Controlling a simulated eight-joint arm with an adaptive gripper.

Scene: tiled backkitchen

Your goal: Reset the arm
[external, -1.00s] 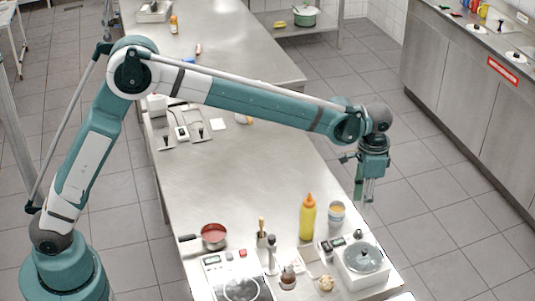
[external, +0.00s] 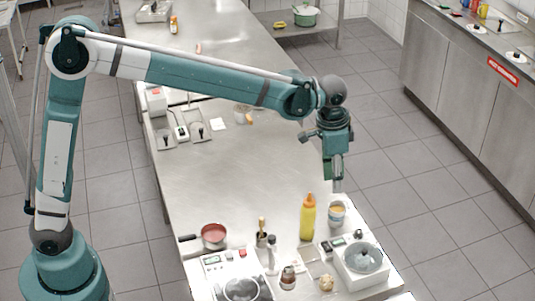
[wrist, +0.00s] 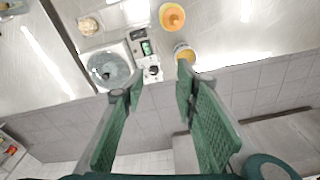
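My gripper (external: 336,184) points down in the external view, above the right edge of the steel table (external: 255,185), near the striped cup and the yellow bottle. In the wrist view my gripper (wrist: 160,85) shows two green fingers spread apart with nothing between them. The arm reaches from its base at the left across the table. The yellow bottle (external: 308,218) stands upright left of the cup (external: 337,214). Both also show beyond the fingertips in the wrist view, the bottle (wrist: 172,16) seen from above and the cup (wrist: 184,52).
A lidded pot on a cooker (external: 361,260) stands at the table's front right corner. A red pan (external: 213,236), a second cooker (external: 235,283) and small jars crowd the front. The table's middle is clear. A counter (external: 475,95) lies to the right across open floor.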

